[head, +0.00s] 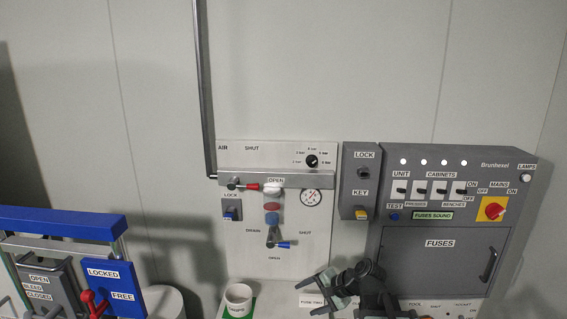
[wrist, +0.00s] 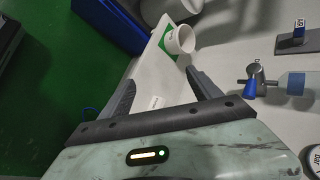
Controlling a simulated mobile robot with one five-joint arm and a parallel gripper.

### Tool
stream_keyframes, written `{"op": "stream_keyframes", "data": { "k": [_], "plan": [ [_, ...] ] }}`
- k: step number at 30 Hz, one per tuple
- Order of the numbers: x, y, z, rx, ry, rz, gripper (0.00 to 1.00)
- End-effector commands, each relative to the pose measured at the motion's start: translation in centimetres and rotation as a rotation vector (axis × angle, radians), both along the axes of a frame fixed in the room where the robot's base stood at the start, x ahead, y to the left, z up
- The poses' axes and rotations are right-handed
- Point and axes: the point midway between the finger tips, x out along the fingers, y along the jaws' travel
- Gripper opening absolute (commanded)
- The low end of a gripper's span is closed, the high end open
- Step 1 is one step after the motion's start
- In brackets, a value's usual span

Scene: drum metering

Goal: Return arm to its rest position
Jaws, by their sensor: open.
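My gripper (head: 322,292) shows at the bottom of the head view, right of the white cup and below the key box. A white shelf strip lies beyond the fingers. The rest of my arm is mostly hidden.
A white cup (head: 238,297) stands on a green patch; it also shows in the wrist view (wrist: 180,40). The air panel (head: 230,160), key box (head: 361,185) and fuse cabinet (head: 440,270) are on the wall. A blue-topped frame (head: 60,222) stands left.

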Motion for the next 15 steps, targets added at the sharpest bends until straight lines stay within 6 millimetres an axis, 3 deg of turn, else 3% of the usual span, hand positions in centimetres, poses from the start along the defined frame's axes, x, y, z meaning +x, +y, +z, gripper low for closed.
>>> {"op": "stream_keyframes", "data": {
  "k": [1, 2, 4, 6, 10, 15],
  "plan": [
    [-2.5, 1.8, -2.1, -0.124, 0.010, 0.119, 0.73],
    [-3.7, 2.0, -3.3, -0.209, 0.017, 0.191, 0.73],
    [-6.3, 0.9, -5.2, -0.387, 0.038, 0.332, 0.73],
    [-8.2, -2.1, -6.3, -0.537, 0.072, 0.435, 0.73],
    [-10.8, -6.7, -7.1, -0.732, 0.141, 0.599, 0.73],
    [-11.6, -8.6, -7.1, -0.775, 0.151, 0.719, 0.73]
  ]
}}
